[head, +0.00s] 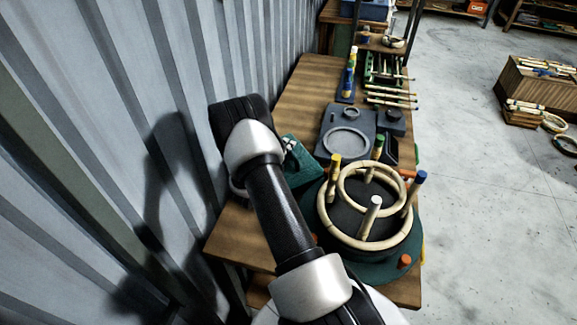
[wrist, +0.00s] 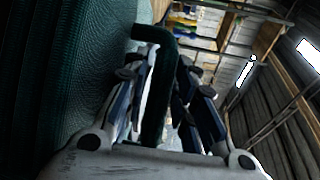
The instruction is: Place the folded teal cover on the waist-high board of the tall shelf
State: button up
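The folded teal cover (head: 304,164) shows in the head view beside my forearm, above the wooden bench; my arm hides part of it. In the wrist view its ribbed teal cloth (wrist: 75,65) fills the left side, very close. A dark teal bent strap or handle (wrist: 158,95) stands between the fingers of my gripper (wrist: 168,85), which look closed on it from both sides. The fingers are hidden in the head view. A dark-post shelf unit (head: 372,46) stands beyond the bench's far end, its upper part cut off; it is probably the tall shelf.
The wooden bench (head: 298,92) carries a round bending jig (head: 365,247) with rattan rings and pegs, grey blocks (head: 346,127) and rattan sticks (head: 392,95). A corrugated wall (head: 120,90) is close on the left. Concrete floor (head: 465,170) is open on the right, with a wooden crate (head: 535,85) farther off.

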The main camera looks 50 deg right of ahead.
jog(key=shift+d, duration=0.25)
jog(key=shift+w, duration=0.1)
jog(key=shift+c, duration=0.4)
grip_shut()
